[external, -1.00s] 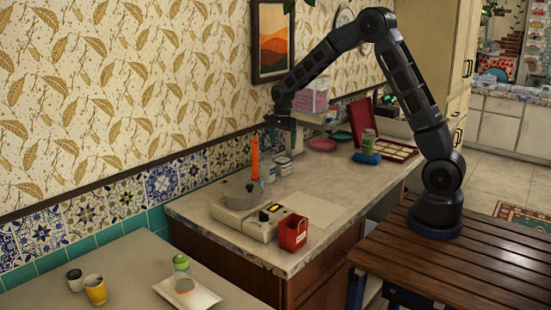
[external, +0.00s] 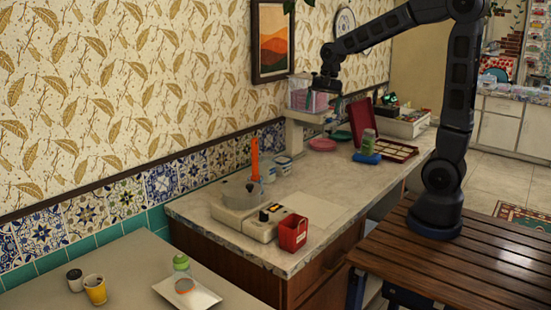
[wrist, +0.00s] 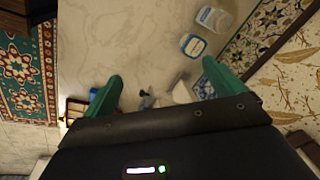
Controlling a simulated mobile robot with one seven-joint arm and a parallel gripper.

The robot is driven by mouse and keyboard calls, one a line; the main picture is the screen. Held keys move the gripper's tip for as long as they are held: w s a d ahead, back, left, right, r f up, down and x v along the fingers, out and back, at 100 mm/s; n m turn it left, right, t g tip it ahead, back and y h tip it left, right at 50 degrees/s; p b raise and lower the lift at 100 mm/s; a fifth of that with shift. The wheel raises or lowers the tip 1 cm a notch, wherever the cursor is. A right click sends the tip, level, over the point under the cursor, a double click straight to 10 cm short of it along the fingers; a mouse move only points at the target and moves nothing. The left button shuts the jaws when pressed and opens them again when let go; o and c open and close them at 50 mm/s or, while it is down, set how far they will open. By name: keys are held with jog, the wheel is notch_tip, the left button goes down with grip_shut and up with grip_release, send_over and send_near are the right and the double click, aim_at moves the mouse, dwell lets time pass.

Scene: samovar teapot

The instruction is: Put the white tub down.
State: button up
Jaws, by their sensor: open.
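Two small white tubs with blue markings stand upright on the counter by the tiled wall in the external view: one (external: 284,166) on the right and one (external: 268,173) on the left. In the wrist view, one white tub (wrist: 193,45) stands near a second pale container (wrist: 214,18). I cannot tell which is the task's tub. My gripper (wrist: 160,78) has its green fingers spread, with nothing held between them. In the external view my gripper (external: 329,98) is above the counter, right of both tubs and apart from them.
A white stand (external: 297,135) with a clear, pink-filled container (external: 299,98) is close to my gripper. The pot (external: 242,189) with an orange upright item, the red box (external: 293,232) and the partitioned tray (external: 388,148) occupy the counter. Its middle (external: 335,190) is clear.

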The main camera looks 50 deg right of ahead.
jog(key=s+r+n+t, duration=0.2)
jog(key=s+n, duration=0.8)
jog(key=s, duration=1.6)
jog(key=shift+r+t, duration=0.3)
jog(key=shift+r, duration=0.15)
jog(key=shift+d, duration=0.1)
